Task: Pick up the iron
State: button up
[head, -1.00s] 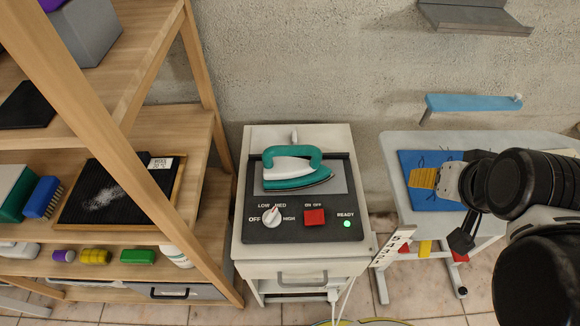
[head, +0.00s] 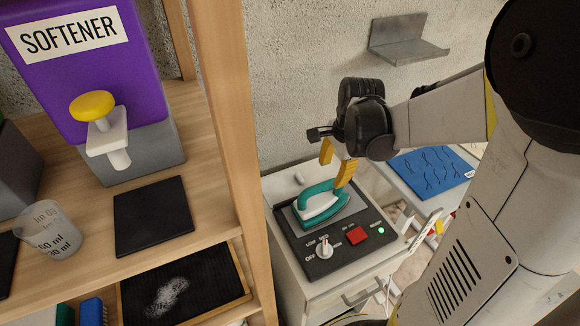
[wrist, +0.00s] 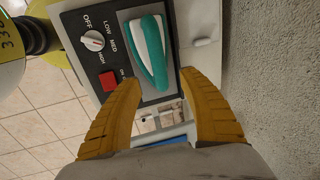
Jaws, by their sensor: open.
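The iron (head: 322,204), teal and white, rests on the grey plate of a black control panel (head: 370,247) on a white cabinet. It also shows in the wrist view (wrist: 148,52), ahead of my fingertips. My gripper (head: 335,168) is open and empty, with its yellow fingers pointing down just above the iron's handle side in the head view. In the wrist view my gripper (wrist: 162,78) has its two fingers spread wide, with the iron's near end close to the gap between them. I cannot tell whether a finger touches the iron.
The panel has a white dial (head: 324,247), a red switch (head: 357,235) and a lit green light (head: 380,230). A wooden shelf (head: 235,130) with a purple softener dispenser (head: 85,60) stands close on the left. A blue mat (head: 432,170) lies on the right-hand table.

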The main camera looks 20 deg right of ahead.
aim_at(328, 183)
jog(key=shift+w+d+f, duration=0.1)
jog(key=shift+w+f, duration=0.05)
jog(key=shift+f, duration=0.7)
jog(key=f+b, duration=0.1)
jog(key=f, duration=0.1)
jog(key=f+b, duration=0.1)
jog(key=f, duration=0.1)
jog(key=w+f+b, duration=0.1)
jog(key=shift+a+f, duration=0.2)
jog(key=shift+f, duration=0.2)
jog(key=shift+r, duration=0.1)
grip_shut()
